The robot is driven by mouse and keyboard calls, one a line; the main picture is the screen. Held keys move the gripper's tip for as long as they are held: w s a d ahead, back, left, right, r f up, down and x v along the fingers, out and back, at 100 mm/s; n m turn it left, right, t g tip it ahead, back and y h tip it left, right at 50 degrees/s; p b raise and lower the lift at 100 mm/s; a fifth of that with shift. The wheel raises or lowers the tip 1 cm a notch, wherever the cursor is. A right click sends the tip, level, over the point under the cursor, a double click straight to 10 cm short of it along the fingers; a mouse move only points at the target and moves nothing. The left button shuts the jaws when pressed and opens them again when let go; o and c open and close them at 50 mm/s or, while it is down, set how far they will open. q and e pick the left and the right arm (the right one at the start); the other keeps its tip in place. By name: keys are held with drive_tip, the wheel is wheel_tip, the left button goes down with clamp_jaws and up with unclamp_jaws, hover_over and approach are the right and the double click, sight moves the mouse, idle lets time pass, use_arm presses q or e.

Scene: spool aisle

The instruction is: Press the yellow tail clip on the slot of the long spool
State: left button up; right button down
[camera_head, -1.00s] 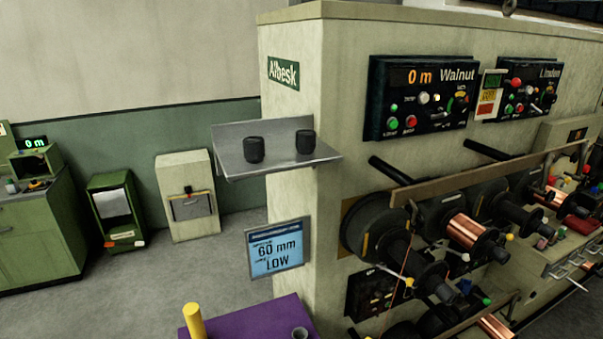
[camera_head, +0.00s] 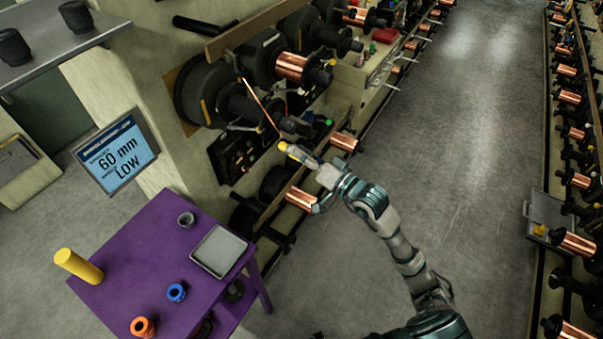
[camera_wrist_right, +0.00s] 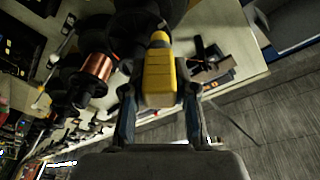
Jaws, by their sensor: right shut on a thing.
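In the right wrist view a yellow block-like piece with a narrower tip (camera_wrist_right: 158,78) sits between the two fingers of my right gripper (camera_wrist_right: 160,100), which is shut on it. It looks like the yellow tail clip. In the head view my right gripper (camera_head: 291,151) is at the machine front, with a bit of yellow at its tip. A dark spool (camera_head: 236,104) on the machine is up and left of it. A copper wire (camera_head: 260,104) slants from beside that spool down towards the gripper. I cannot make out a slot or contact. My left gripper is not in view.
A purple table (camera_head: 137,250) at lower left holds a yellow cylinder (camera_head: 79,266), a grey tray (camera_head: 218,251) and coloured rings. A long rail (camera_head: 262,28) runs above the spools. Copper spools (camera_head: 292,66) line the machine. The aisle floor (camera_head: 440,130) is open on the right.

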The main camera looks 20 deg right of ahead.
drive_tip(key=shift+s+d+r, duration=0.1)
drive_tip(key=shift+d+r, duration=0.3)
drive_tip(key=shift+r, duration=0.05)
drive_tip(key=shift+a, duration=0.15)
drive_tip(key=shift+f+b, duration=0.15)
drive_tip(key=shift+b, duration=0.4)
drive_tip(key=shift+w+a, duration=0.15)
drive_tip(key=shift+w, duration=0.2)
drive_tip(key=x, duration=0.3)
drive_tip(key=shift+w+a, duration=0.2)
drive_tip(key=shift+w, duration=0.15)
drive_tip(key=shift+w+a, duration=0.45)
drive_tip(key=shift+w, duration=0.05)
drive_tip(key=shift+b, duration=0.5)
drive_tip(key=shift+w+a, duration=0.3)
drive_tip(key=shift+w, duration=0.15)
